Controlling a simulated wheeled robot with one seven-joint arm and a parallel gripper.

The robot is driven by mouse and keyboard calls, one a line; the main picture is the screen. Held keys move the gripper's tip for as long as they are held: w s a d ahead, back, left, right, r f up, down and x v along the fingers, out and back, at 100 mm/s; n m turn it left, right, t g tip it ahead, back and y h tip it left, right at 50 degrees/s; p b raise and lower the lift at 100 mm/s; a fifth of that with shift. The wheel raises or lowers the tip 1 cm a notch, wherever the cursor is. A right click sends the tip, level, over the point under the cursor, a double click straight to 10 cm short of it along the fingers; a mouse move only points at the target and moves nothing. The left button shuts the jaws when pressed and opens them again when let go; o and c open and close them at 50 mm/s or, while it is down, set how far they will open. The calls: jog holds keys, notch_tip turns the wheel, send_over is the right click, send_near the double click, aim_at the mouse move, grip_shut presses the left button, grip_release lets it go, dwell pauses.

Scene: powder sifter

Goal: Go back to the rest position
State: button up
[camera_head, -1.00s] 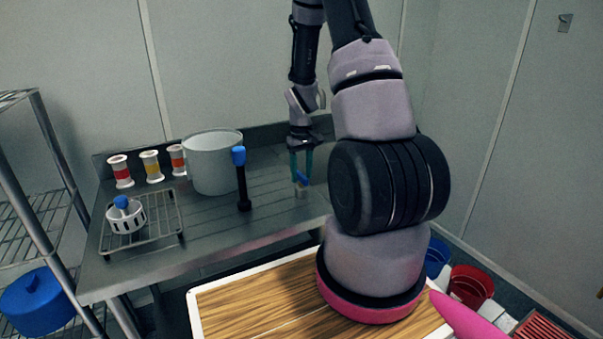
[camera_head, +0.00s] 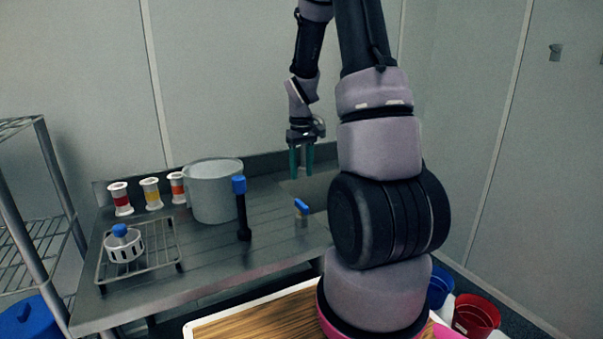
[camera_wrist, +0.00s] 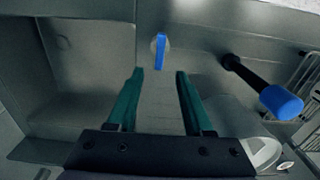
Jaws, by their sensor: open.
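My gripper (camera_head: 301,162) hangs above the steel table with its two green fingers pointing down, open and empty. In the wrist view the fingers (camera_wrist: 155,75) stand apart with nothing between them. A small item with a blue top (camera_head: 301,208) stands on the table below my gripper, apart from it. It also shows in the wrist view (camera_wrist: 161,50), just beyond the fingertips. My arm's large black joint hides the right part of the table in the head view.
A black tool with a blue head (camera_head: 240,205) stands upright beside a large pale pot (camera_head: 214,192). A wire rack (camera_head: 165,265) holds a white slotted cup with a blue knob (camera_head: 124,243). Several banded jars (camera_head: 151,191) line the back left. A metal shelf (camera_head: 45,165) stands left.

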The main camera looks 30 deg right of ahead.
jog(key=s+a+r+m+t, duration=0.15)
jog(key=s+a+r, duration=0.25)
jog(key=r, duration=0.4)
jog(key=s+a+r+m+t, duration=0.1)
jog(key=s+a+r+t, duration=0.15)
jog(key=r, duration=0.65)
jog(key=s+a+r+m+t+y, duration=0.1)
jog(key=s+a+r, duration=0.2)
jog(key=s, duration=0.3)
jog(key=s+a+r+m+t+y, duration=0.1)
jog(key=s+a+r+t, duration=0.1)
jog(key=s+r, duration=0.3)
jog(key=shift+s+a, duration=0.9)
jog(key=shift+s, duration=0.1)
